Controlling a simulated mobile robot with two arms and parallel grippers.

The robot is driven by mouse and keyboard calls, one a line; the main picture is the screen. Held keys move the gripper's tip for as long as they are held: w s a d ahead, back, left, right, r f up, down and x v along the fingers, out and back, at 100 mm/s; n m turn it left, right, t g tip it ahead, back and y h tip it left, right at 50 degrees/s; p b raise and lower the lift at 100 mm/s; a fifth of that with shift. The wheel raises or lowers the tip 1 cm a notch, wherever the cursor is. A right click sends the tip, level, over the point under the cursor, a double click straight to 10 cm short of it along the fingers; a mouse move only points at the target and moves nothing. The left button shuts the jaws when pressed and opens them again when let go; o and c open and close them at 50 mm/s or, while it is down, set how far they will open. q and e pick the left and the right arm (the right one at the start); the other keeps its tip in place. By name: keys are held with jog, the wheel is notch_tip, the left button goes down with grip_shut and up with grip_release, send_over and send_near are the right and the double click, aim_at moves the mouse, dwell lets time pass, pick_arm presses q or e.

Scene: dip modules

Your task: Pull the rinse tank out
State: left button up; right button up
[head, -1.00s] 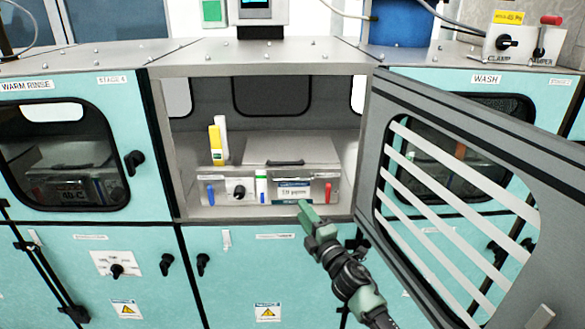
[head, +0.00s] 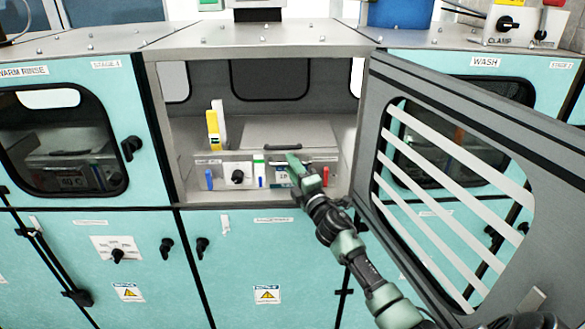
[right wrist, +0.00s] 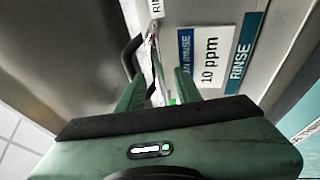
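The rinse tank (head: 230,158) sits inside the open middle compartment. It has a grey lid with a dark handle (head: 283,148) at its front edge, and a front face with a black knob, coloured tabs and a label. My right gripper (head: 294,161) is in front of the tank's upper front, just below the lid handle. In the right wrist view its two green fingers (right wrist: 162,72) are apart, with the dark handle (right wrist: 132,52) by the left finger and the "10 ppm" rinse label (right wrist: 208,57) beyond. Contact with the handle cannot be told. My left gripper is not in view.
The compartment's grey door (head: 470,130) stands open to the right, close to my right arm. A yellow-and-white bottle-like item (head: 213,130) stands at the tank's left. A closed warm rinse door (head: 108,95) is on the left.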

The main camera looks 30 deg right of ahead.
grip_shut()
dwell(1.3)
